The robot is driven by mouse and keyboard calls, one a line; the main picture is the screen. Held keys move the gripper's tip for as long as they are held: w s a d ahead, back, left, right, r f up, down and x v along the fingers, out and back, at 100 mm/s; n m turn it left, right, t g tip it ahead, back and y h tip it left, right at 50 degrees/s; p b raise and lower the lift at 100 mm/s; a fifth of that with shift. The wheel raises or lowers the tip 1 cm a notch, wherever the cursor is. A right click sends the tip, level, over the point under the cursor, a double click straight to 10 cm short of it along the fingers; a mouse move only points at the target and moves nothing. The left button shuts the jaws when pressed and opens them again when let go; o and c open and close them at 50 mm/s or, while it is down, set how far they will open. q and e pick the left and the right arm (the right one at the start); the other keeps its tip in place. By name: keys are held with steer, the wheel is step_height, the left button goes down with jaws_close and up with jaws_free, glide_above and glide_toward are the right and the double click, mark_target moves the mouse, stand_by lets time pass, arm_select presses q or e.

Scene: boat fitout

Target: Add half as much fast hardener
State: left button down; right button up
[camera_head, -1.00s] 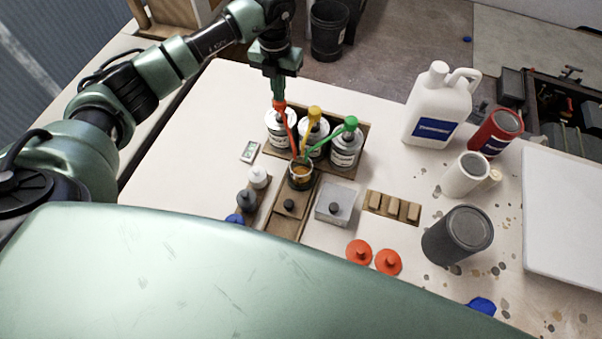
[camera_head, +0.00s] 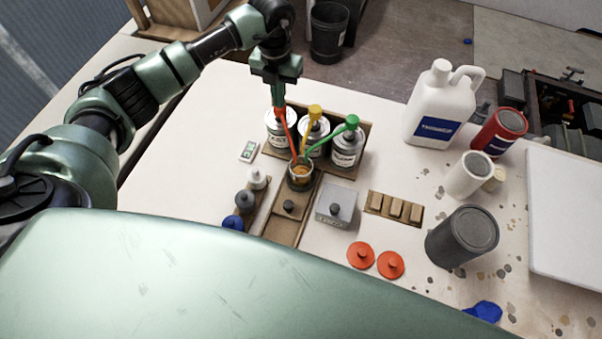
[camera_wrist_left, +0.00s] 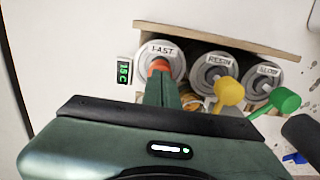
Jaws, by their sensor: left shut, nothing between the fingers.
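The can labelled FAST (camera_wrist_left: 161,58) has a red pump (camera_head: 284,122). The cans labelled RESIN (camera_wrist_left: 213,72) and SLOW (camera_wrist_left: 263,82) have a yellow pump (camera_head: 315,112) and a green pump (camera_head: 351,122). The three cans stand in a row. A small clear cup (camera_head: 300,175) with amber contents stands in front of them, under the spout ends. My left gripper (camera_head: 279,102) is shut and empty, pointing down with its tips at the top of the red pump head. In the left wrist view it partly hides that pump. My right gripper is not in view.
A small display (camera_wrist_left: 124,72) reads 15 C left of the cans. Small bottles (camera_head: 257,178), a lidded grey box (camera_head: 336,205), wooden blocks (camera_head: 395,208) and red discs (camera_head: 360,255) lie in front. A thinner jug (camera_head: 440,105) and a dark can (camera_head: 462,237) stand right.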

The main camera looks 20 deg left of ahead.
arm_select(q)
steer(key=shift+s, duration=0.1)
steer(key=shift+r+p, duration=1.25)
steer(key=shift+r, duration=0.75)
steer(key=shift+r, duration=0.15)
steer(key=shift+r+p, duration=0.9)
steer(key=shift+r, duration=0.5)
